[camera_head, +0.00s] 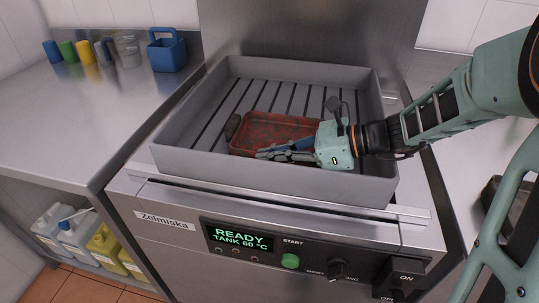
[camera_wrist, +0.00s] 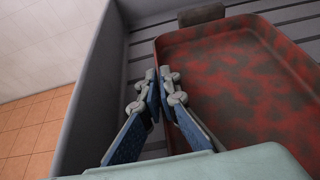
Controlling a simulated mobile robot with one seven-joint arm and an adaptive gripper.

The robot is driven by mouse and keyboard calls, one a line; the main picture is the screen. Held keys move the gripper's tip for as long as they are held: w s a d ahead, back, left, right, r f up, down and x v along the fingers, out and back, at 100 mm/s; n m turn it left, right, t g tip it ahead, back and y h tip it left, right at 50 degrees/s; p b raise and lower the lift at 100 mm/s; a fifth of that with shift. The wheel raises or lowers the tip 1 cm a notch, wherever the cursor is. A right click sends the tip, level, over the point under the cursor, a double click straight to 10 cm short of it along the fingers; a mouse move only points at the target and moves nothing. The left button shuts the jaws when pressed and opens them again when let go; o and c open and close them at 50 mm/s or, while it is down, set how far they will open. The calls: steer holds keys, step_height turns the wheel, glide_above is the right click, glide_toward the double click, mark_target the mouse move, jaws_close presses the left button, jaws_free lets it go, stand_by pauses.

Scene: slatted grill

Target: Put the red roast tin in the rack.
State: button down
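The red roast tin (camera_head: 275,128), mottled with dark patches, is within the walls of the grey slatted rack (camera_head: 180,161). A dark handle (camera_head: 232,126) shows at its left end. In the wrist view the tin (camera_wrist: 235,85) fills the right side. My gripper (camera_head: 265,153) reaches in from the right at the tin's near long side. In the wrist view my gripper (camera_wrist: 158,75) has its blue fingers close together, one on each side of the tin's wall, shut on it. Whether the tin rests fully on the slats cannot be told.
A blue caddy (camera_head: 167,52) and several cups (camera_head: 86,52) stand on the left counter. The rack's raised walls surround the tin. A control panel (camera_head: 240,240) reading READY is below. Bottles (camera_head: 75,237) stand on the lower shelf. The left counter's front is clear.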

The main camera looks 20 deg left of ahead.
steer(key=c, duration=2.6)
jaws_free()
steer(key=shift+f, duration=0.15)
steer(key=o, duration=0.4)
steer(key=shift+o, duration=0.2)
steer(key=shift+r, duration=0.25)
steer(key=p+v, duration=0.2)
steer(key=v, duration=1)
steer(key=shift+d+f, duration=0.1)
steer(key=shift+w, duration=0.1)
